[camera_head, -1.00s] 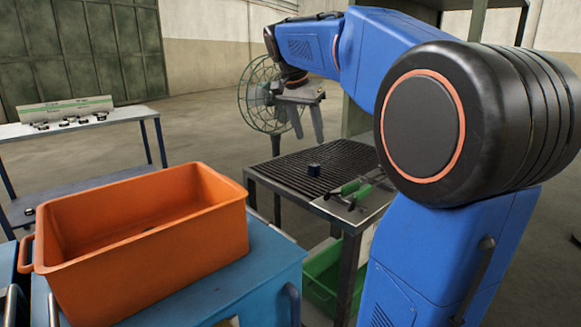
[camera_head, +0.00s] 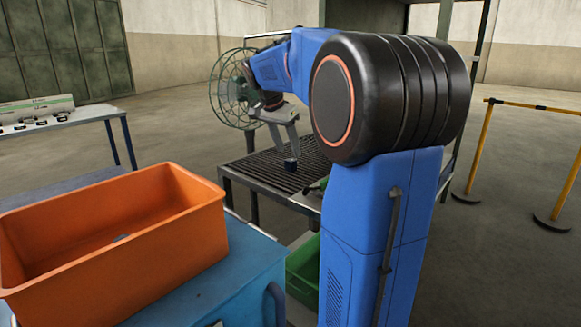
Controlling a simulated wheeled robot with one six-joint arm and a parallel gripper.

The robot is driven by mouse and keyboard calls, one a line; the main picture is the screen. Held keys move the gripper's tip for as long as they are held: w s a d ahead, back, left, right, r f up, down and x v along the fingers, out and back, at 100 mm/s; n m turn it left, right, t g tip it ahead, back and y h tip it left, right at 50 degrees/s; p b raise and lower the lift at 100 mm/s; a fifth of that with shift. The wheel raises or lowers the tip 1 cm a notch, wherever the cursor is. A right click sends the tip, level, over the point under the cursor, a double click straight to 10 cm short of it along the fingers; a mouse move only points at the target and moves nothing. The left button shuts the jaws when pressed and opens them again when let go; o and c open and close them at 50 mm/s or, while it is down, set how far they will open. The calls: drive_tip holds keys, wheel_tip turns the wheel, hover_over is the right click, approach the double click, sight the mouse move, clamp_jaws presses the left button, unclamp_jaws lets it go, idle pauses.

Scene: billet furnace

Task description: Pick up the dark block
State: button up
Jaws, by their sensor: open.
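The dark block (camera_head: 290,165) is small and sits on the slatted grill-like top of the metal table (camera_head: 262,178). My gripper (camera_head: 287,152) points down just above the block, with its jaws open. The fingertips are close to the block's top. At this size I cannot tell whether they touch it or stand on both sides of it. My blue arm hides the right part of the table.
A large orange bin (camera_head: 165,238) stands on a blue cart (camera_head: 215,285) at the front left. A wire-cage fan (camera_head: 228,90) stands behind the table. A green crate (camera_head: 303,268) is under it. A yellow barrier (camera_head: 480,150) stands at the right.

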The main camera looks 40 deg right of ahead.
sight(291, 160)
drive_tip(key=shift+x, duration=3.2)
drive_tip(key=shift+w+a, duration=0.15)
drive_tip(key=shift+w, duration=0.05)
clamp_jaws()
drive_tip(key=shift+r, duration=0.1)
wheel_tip(291, 160, up, 10)
drive_tip(key=shift+f, duration=0.15)
